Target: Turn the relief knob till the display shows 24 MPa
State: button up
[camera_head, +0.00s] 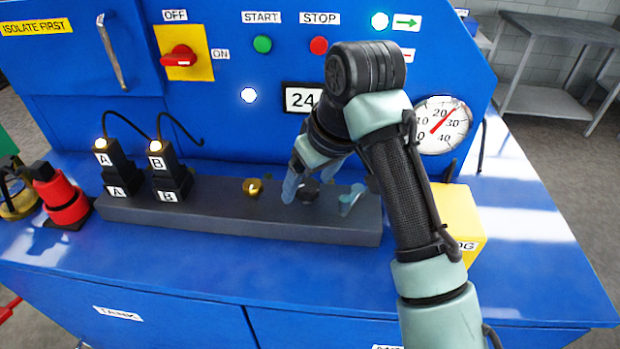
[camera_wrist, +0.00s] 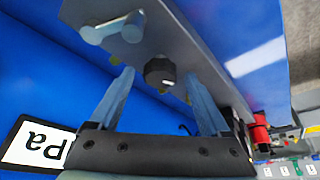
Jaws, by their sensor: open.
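The relief knob, a small black knob (camera_head: 308,190), sits on the grey manifold block (camera_head: 240,221), partly hidden behind my gripper. My gripper (camera_head: 306,182) is open and over it. In the wrist view the black knob (camera_wrist: 160,71) shows between the two fingertips of my gripper (camera_wrist: 158,78), with a visible gap on each side. The display (camera_head: 301,99) reads 24 in the head view, its right part hidden by my arm. In the wrist view the display (camera_wrist: 38,146) appears upside down with "Pa" visible.
A grey-blue lever (camera_head: 351,199) stands right of the knob and a brass fitting (camera_head: 252,187) left of it. Valves A (camera_head: 117,166) and B (camera_head: 170,170) are further left. A yellow box (camera_head: 458,222) is at right. The gauge (camera_head: 441,126) needle points between 20 and 30.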

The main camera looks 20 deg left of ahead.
jog(key=v, duration=1.3)
jog(key=w+a+r+t+y, duration=0.3)
jog(key=a+r+t, duration=0.2)
jog(key=a, duration=0.1)
notch_tip(320, 180, up, 10)
jog(key=m+t+y, duration=0.3)
jog(key=t, duration=0.3)
jog(key=s+d+r+m+t+h, duration=0.4)
jog(key=s+d+r+t+h, duration=0.1)
jog(key=s+d+r+t, duration=0.1)
jog(key=s+d+r+m+t+h, duration=0.4)
jog(key=s+d+r+t, duration=0.2)
jog(key=d, duration=0.5)
jog(key=shift+s+d+r+m+t+h, duration=0.3)
jog(key=shift+s+d+t+h, duration=0.1)
jog(key=shift+t, duration=0.6)
jog(key=shift+a, duration=0.1)
